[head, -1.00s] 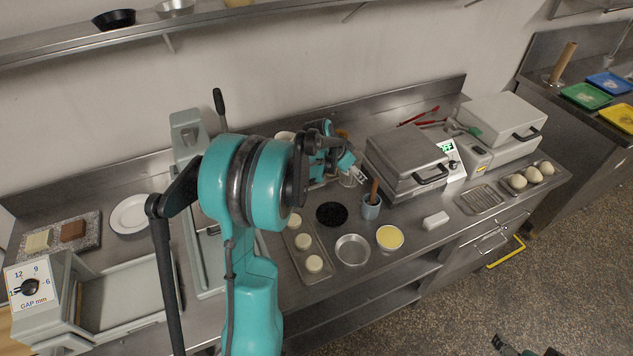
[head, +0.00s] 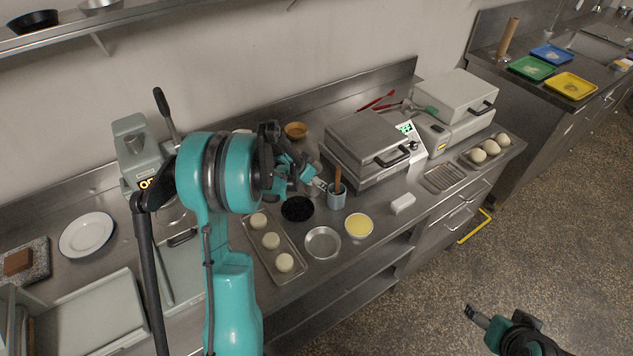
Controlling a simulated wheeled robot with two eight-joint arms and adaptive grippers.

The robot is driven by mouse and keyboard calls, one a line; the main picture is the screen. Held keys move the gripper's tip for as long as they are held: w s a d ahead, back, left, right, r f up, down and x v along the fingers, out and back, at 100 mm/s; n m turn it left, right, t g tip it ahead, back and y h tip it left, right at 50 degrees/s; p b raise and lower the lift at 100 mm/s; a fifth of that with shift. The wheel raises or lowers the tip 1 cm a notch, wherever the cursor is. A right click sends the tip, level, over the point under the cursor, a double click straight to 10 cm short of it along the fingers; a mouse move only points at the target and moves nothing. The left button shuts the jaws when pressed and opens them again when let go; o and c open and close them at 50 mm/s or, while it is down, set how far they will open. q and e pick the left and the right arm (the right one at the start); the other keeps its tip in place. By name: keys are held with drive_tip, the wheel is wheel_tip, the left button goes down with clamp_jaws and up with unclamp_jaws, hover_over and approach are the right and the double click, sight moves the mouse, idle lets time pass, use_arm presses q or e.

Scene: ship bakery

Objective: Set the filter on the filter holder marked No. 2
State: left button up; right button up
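I cannot make out a filter or a filter holder marked No. 2 in the head view. My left gripper (head: 319,185) is over the steel counter, just left of a blue-grey cup (head: 337,198) with a wooden handle standing in it. Its fingers are too small to tell whether they are open or hold anything. My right gripper (head: 476,316) hangs low over the floor at the lower right, away from the counter, and its finger gap is unclear. My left arm hides part of the counter's left side.
A black round dish (head: 298,209), an empty tin (head: 322,243), a yellow-filled tin (head: 359,225) and a tray of dough pieces (head: 288,276) lie near my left gripper. A closed press (head: 368,142) stands behind the cup. A white plate (head: 87,228) lies left.

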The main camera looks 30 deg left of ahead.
use_arm(q)
drive_tip(key=shift+f, duration=0.15)
drive_tip(key=o, duration=1.4)
